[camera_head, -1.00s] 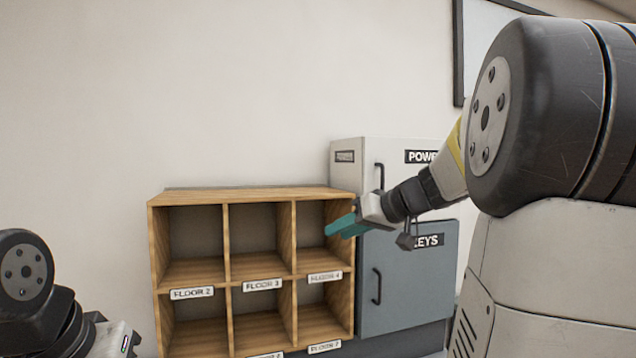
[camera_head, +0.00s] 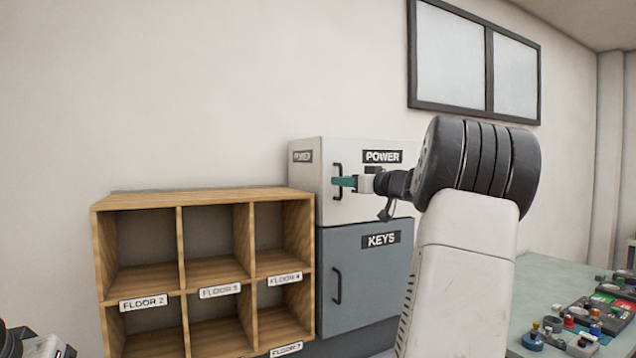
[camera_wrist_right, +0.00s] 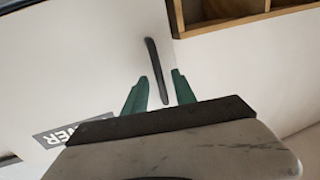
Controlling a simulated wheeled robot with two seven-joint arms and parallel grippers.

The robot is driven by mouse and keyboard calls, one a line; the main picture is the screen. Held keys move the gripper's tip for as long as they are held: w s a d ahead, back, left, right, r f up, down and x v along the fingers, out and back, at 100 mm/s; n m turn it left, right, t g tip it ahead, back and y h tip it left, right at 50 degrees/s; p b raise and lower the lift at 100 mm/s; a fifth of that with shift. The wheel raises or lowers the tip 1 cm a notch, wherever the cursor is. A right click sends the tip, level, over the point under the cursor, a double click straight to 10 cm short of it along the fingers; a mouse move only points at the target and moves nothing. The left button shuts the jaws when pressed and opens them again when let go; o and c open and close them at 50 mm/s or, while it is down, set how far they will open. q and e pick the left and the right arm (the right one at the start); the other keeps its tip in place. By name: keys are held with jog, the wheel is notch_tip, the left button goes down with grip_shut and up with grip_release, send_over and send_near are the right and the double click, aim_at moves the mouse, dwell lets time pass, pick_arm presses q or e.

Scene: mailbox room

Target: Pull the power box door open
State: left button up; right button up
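The white power box (camera_head: 352,210) with a POWER label stands on top of the grey KEYS box. Its door looks closed. Its black vertical handle (camera_head: 337,182) is on the door's left side. My right gripper (camera_head: 345,182) is at the handle. In the right wrist view, the two green fingers (camera_wrist_right: 158,92) are open, with the lower part of the handle (camera_wrist_right: 156,70) between them. There are gaps on both sides, so the fingers do not grip it. My left arm shows only at the bottom left corner of the head view; its gripper is not visible.
The grey KEYS box (camera_head: 360,285) with its own handle is directly below. A wooden shelf (camera_head: 184,197) with floor labels stands to the left. A table (camera_head: 552,270) with a coloured control panel (camera_head: 600,315) is at the right. A framed window (camera_head: 470,62) is on the wall.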

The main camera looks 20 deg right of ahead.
jog(key=shift+w, duration=0.2)
grip_shut()
dwell(1.3)
